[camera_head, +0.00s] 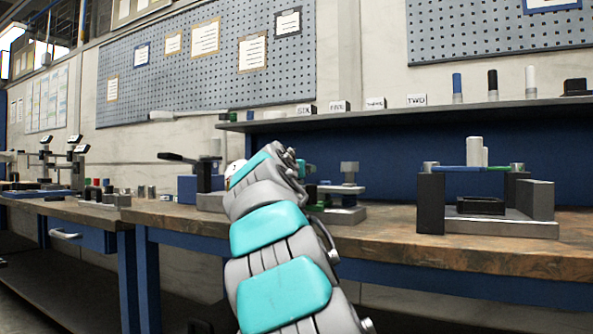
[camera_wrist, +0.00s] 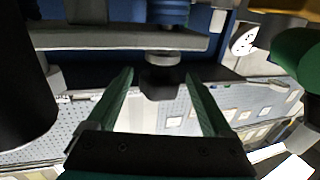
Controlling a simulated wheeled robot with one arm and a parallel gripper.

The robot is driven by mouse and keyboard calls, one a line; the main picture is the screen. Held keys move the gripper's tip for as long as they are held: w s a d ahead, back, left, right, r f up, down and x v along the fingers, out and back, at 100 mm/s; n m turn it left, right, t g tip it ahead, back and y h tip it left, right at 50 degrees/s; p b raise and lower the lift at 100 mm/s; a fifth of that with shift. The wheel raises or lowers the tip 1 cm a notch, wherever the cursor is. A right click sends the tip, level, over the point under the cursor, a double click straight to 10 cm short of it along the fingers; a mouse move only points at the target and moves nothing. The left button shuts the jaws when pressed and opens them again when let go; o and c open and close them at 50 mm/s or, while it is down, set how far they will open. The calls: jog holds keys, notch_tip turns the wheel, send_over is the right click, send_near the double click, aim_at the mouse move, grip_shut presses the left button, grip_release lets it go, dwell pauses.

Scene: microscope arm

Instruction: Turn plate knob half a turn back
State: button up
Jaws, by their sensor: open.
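My gripper (camera_wrist: 160,74) is open, its two dark green fingers spread in the wrist view. A dark, blocky knob (camera_wrist: 163,84) shows in the gap between the fingers, with space on both sides. It sits under a light collar, against the edge of a grey plate (camera_wrist: 110,40). I cannot tell how deep the knob lies between the fingertips. In the head view, my arm hides most of the gripper. Just right of it is a small grey fixture (camera_head: 342,214) with a plate and a grey block on top. I cannot tell the knob's turn angle.
A fixture with dark posts and a blue-green bar (camera_head: 480,168) stands at the right of the wooden bench (camera_head: 400,240). A shelf (camera_head: 380,118) runs behind. A large black cylinder (camera_wrist: 22,85) is close at the wrist view's left. Bench room lies between the fixtures.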

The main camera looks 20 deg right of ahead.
jog(key=shift+s+a, duration=0.1)
jog(key=v, duration=0.7)
jog(key=shift+s+a, duration=0.15)
jog(key=shift+s, duration=0.1)
dwell(0.4)
